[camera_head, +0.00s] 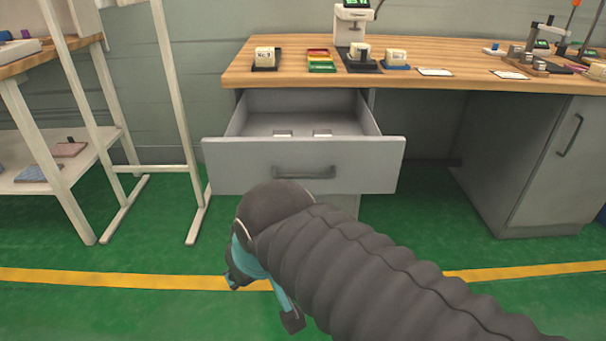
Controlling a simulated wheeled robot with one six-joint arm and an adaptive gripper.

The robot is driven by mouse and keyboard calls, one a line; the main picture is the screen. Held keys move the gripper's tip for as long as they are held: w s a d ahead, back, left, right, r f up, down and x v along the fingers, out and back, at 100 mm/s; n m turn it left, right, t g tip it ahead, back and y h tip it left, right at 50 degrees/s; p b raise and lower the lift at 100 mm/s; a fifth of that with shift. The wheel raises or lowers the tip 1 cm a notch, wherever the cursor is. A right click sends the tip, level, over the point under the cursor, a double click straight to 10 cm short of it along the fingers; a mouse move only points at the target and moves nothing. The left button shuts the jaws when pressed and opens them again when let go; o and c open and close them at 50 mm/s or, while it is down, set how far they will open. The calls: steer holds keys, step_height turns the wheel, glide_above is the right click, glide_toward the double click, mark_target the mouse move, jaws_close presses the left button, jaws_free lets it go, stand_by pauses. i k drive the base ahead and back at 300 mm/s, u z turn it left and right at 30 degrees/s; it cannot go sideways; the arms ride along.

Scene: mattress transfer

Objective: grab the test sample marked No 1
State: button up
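Small whitish blocks that look like test samples stand on the wooden desk. One block (264,55) with dark marking sits on a black tray at the left; its number is too small to read surely. Another block (360,50) is on a dark stand in front of a white device, and a third block (396,57) is on a blue base to its right. I cannot tell which is No 1. My gripper (264,301) is low in front of the drawer, well away from the blocks. Its teal and black fingers are spread apart, with nothing seen between them.
A red, yellow and green tray (320,60) and white cards (435,72) lie on the desk (455,60). A white shelf rack (60,180) stands at the left. Green floor is open in front.

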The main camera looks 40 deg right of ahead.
mark_target(355, 48)
steer(key=z, duration=1.45)
steer(key=k, duration=0.5)
steer(key=u, duration=1.6)
steer(key=i, duration=1.05)
steer(key=z, duration=1.2)
